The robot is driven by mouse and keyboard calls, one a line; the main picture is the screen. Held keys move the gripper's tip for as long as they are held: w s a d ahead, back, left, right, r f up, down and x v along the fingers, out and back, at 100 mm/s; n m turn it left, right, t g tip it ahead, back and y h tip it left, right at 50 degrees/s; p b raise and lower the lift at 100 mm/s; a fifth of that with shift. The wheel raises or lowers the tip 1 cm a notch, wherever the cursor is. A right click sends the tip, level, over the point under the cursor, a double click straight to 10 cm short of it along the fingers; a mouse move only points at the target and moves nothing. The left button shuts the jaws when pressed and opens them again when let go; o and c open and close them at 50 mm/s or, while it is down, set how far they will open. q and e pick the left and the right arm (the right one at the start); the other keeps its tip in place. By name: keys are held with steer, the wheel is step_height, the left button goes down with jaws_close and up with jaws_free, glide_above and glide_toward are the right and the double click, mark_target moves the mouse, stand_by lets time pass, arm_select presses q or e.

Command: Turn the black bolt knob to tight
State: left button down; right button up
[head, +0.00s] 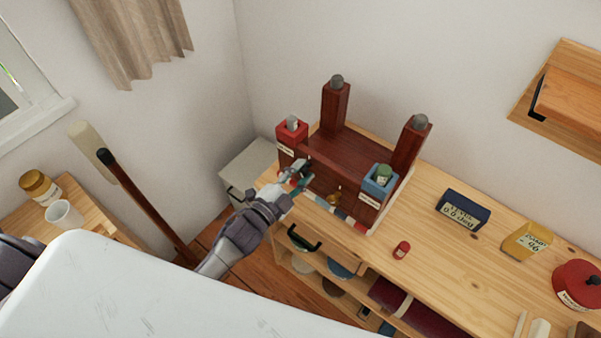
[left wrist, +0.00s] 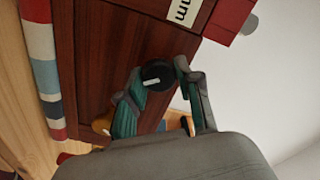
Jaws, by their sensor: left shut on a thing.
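The black bolt knob (left wrist: 157,75) is on the reddish-brown wooden face of the brace in the left wrist view. It is round, with a white pointer mark running nearly level across it. My left gripper (left wrist: 160,72) has a teal-padded finger on each side of the knob and is shut on it. In the head view my left gripper (head: 300,178) reaches the left part of the brace front and hides most of the knob. The dark wooden brace (head: 350,165) stands on the bench with two upright posts. My right gripper is not in view.
A red box (head: 292,131) and a blue box (head: 379,180) sit on the brace ends. A brass knob (head: 335,195) is on its front. A small red cylinder (head: 402,250) stands on the wooden bench (head: 425,215). A white surface (head: 150,290) fills the near foreground.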

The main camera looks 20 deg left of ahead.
arm_select(q)
steer(key=m+b, duration=0.1)
steer(key=m, duration=0.2)
steer(key=shift+f+m, duration=0.15)
steer(key=shift+m, duration=0.15)
steer(key=shift+m+b, duration=0.5)
steer(key=shift+m, duration=1.3)
steer(key=c, duration=0.8)
jaws_free()
steer(key=v, duration=1.2)
